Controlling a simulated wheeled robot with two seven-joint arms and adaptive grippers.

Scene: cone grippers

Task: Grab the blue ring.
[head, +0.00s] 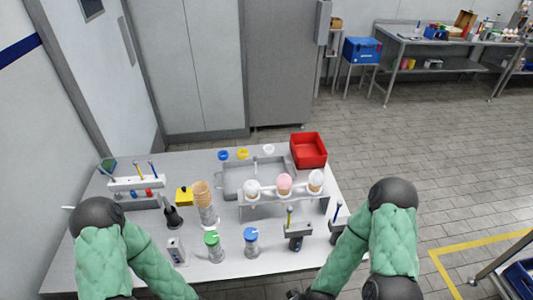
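A small blue round piece, which looks like the blue ring (223,155), lies near the back edge of the light table. It is too small to see its hole clearly. A yellow one (243,154) and a white one (268,149) lie in a row to its right. My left forearm comes down from the left and leaves the picture at the bottom, so my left gripper is hidden. My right forearm reaches down to the bottom edge, where only a dark part at its end (308,295) shows; its fingers cannot be made out. Both arm ends are far in front of the ring.
A grey tray (229,183) and a rack with several cones (284,200) stand in front of the rings. A red bin (309,150) is at back right. Stacked cones (203,194) and jars with green (211,239) and blue (251,234) lids stand nearer.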

